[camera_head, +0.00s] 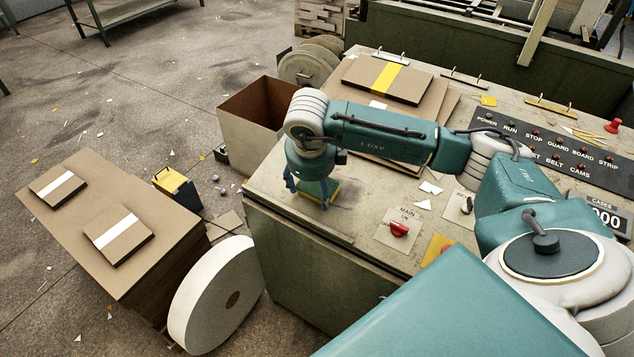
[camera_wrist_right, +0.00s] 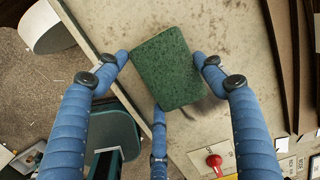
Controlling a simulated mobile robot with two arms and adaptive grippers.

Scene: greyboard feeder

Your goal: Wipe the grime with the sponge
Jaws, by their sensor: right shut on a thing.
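My right gripper (camera_head: 308,193) is shut on the sponge (camera_head: 319,189), just over the front left part of the machine's pale top (camera_head: 272,181). The sponge has a dark green scouring face and a yellow body. In the right wrist view, the green face of the sponge (camera_wrist_right: 167,70) sits between the blue fingers of my right gripper (camera_wrist_right: 161,64). The pale top shows brownish stains and dark specks; I cannot tell which is the grime. I cannot tell whether the sponge touches the surface. My left gripper is not in view.
A red MAIN switch (camera_head: 399,229) stands right of the sponge. Stacked boards (camera_head: 360,78) with a yellow band lie at the back. An open brown bin (camera_head: 250,125) stands beyond the left edge. A white roll (camera_head: 205,300) and a board stack (camera_head: 165,245) stand on the left.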

